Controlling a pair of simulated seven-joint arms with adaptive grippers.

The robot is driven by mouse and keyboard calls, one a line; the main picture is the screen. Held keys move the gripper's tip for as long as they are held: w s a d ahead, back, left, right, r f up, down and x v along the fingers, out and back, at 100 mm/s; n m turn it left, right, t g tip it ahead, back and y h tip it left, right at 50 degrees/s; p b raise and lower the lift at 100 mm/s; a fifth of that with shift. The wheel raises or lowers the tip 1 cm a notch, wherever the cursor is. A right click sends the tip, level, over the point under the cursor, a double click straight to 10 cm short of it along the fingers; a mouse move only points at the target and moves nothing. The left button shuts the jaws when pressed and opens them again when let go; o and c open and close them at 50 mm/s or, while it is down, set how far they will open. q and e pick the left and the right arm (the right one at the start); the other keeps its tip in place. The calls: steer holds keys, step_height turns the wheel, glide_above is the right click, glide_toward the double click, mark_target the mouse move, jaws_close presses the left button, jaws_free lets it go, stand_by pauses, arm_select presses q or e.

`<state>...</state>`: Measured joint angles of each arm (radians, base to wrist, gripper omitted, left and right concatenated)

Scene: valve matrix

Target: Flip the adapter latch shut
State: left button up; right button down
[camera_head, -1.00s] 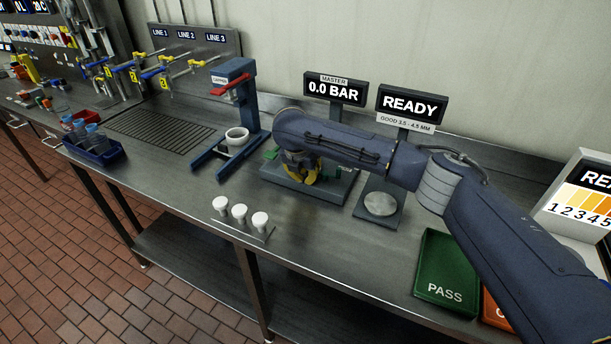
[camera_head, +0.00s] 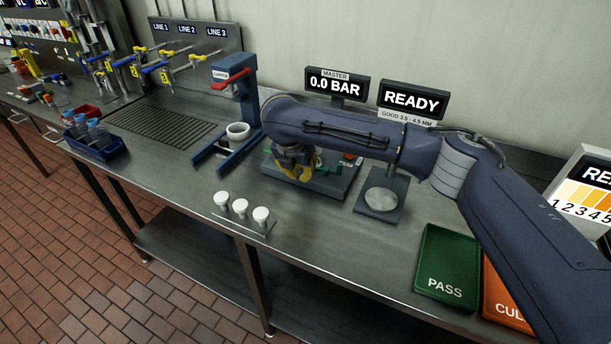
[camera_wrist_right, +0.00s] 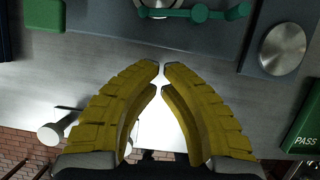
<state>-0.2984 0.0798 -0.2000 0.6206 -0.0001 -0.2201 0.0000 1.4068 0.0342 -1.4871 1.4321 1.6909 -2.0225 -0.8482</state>
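The adapter fixture is a grey base plate (camera_head: 332,188) on the bench below the 0.0 BAR display. A green bar with a round knob at one end (camera_wrist_right: 195,13) crosses the top of the wrist view and looks like the latch. A green part also shows beside my gripper in the head view (camera_head: 325,169). My right gripper (camera_wrist_right: 161,67) has yellow fingers with tips almost together and nothing between them. In the head view it hangs over the plate's front part (camera_head: 297,175). The bar lies beyond the tips, apart from them. My forearm hides much of the fixture. My left gripper is not visible.
A round metal pad (camera_head: 382,199) stands right of the fixture. Several white-capped pieces (camera_head: 240,208) stand in front. A blue press with a red lever (camera_head: 240,100) is at left. A green PASS tray (camera_head: 447,262) and orange tray (camera_head: 505,297) lie at right.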

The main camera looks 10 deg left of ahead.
steer(key=shift+v, duration=2.75)
steer(key=shift+d, duration=0.1)
